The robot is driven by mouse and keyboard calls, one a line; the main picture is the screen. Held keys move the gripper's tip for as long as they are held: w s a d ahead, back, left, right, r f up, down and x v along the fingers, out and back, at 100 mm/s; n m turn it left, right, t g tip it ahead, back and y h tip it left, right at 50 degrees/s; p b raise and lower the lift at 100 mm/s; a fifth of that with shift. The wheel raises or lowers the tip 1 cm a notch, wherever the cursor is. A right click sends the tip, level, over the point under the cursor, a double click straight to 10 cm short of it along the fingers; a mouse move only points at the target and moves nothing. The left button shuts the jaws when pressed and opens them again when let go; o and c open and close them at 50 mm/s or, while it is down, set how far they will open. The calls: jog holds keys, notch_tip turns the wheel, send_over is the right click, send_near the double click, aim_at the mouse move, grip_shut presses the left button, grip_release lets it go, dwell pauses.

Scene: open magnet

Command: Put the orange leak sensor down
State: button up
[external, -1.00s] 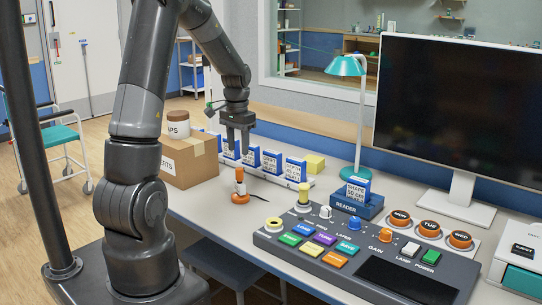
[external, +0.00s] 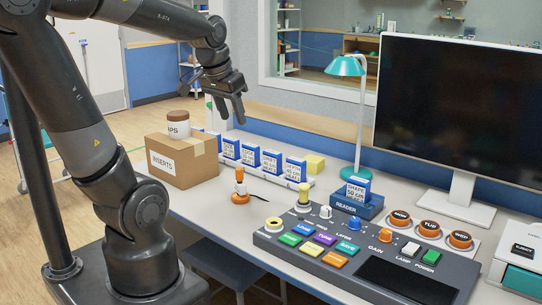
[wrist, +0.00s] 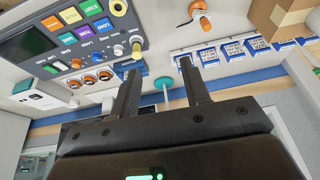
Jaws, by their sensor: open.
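The orange leak sensor (external: 240,187) stands upright on the desk (external: 205,207), left of the control console. It has an orange base, a white middle and an orange top. In the wrist view the sensor (wrist: 198,10) shows at the top edge, partly cut off. My gripper (external: 232,108) is open and empty, raised well above the desk and apart from the sensor. In the wrist view my gripper's two fingers (wrist: 157,78) are spread with nothing between them.
A cardboard box (external: 182,160) with a jar (external: 178,124) on it stands left of the sensor. Several blue-and-white cartridges (external: 271,163) stand in a row behind it. The console (external: 330,245), reader (external: 357,205), teal lamp (external: 347,66) and monitor (external: 455,115) fill the right.

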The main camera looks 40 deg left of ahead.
jog(key=s+d+r+t, duration=0.1)
jog(key=s+d, duration=0.1)
jog(key=s, duration=0.4)
jog(key=shift+s+d, duration=0.2)
jog(key=shift+d, duration=0.15)
dwell(0.9)
